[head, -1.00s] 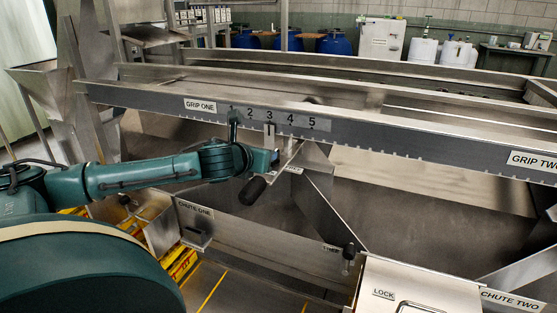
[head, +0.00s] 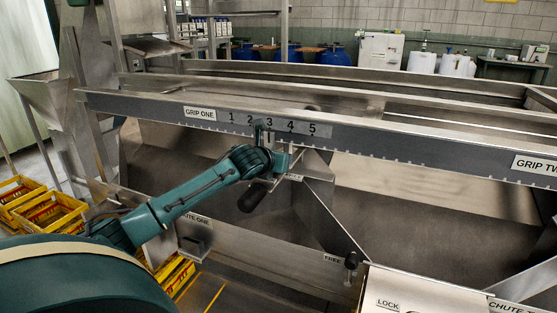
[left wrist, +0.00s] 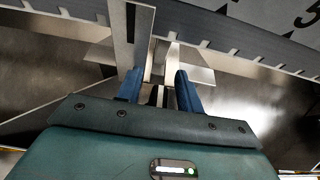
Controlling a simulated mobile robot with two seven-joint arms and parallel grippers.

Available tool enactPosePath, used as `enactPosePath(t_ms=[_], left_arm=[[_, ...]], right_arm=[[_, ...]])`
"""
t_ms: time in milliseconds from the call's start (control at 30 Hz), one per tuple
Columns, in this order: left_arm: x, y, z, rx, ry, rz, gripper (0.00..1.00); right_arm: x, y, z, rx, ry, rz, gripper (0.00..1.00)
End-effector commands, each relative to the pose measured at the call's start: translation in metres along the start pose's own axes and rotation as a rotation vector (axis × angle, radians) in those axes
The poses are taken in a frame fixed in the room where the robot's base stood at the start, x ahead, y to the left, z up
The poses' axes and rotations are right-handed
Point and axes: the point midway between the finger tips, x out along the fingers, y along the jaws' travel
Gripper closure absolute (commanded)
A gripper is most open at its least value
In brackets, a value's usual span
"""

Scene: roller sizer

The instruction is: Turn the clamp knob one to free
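A black cylindrical grip (head: 252,197) hangs below the rail labelled GRIP ONE, just under my left wrist. A small black knob (head: 351,260) stands at the plate edge at lower right, beside a FREE label (head: 333,259); a LOCK label (head: 387,304) is lower right of it. I cannot tell which of them is clamp knob one. My left gripper (head: 285,162) is at a metal bracket below the rail, near mark 3. In the left wrist view its blue fingers (left wrist: 157,88) are apart, with bracket metal showing between and beyond them; contact is unclear. My right gripper is not in view.
The long toothed rail (head: 400,145) with marks 1 to 5 crosses above the gripper. A slanted metal divider (head: 330,215) stands to its right, and a chute (head: 270,245) lies below. Yellow crates (head: 45,208) are at the left.

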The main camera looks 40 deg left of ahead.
Motion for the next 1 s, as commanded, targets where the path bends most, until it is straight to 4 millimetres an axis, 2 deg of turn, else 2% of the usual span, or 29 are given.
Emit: enactPosePath(t_ms=[267, 700, 1000], left_arm=[[0.0009, -0.0001, -0.0002, 0.000, 0.000, 0.000, 0.64], [0.0007, 0.0001, -0.0003, 0.000, 0.000, 0.000, 1.00], [0.0000, 0.0001, 0.0013, -0.007, 0.001, 0.011, 1.00]], right_arm=[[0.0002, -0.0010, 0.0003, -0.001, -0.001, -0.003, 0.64], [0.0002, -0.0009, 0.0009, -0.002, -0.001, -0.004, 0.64], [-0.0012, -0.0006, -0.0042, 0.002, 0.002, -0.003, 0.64]])
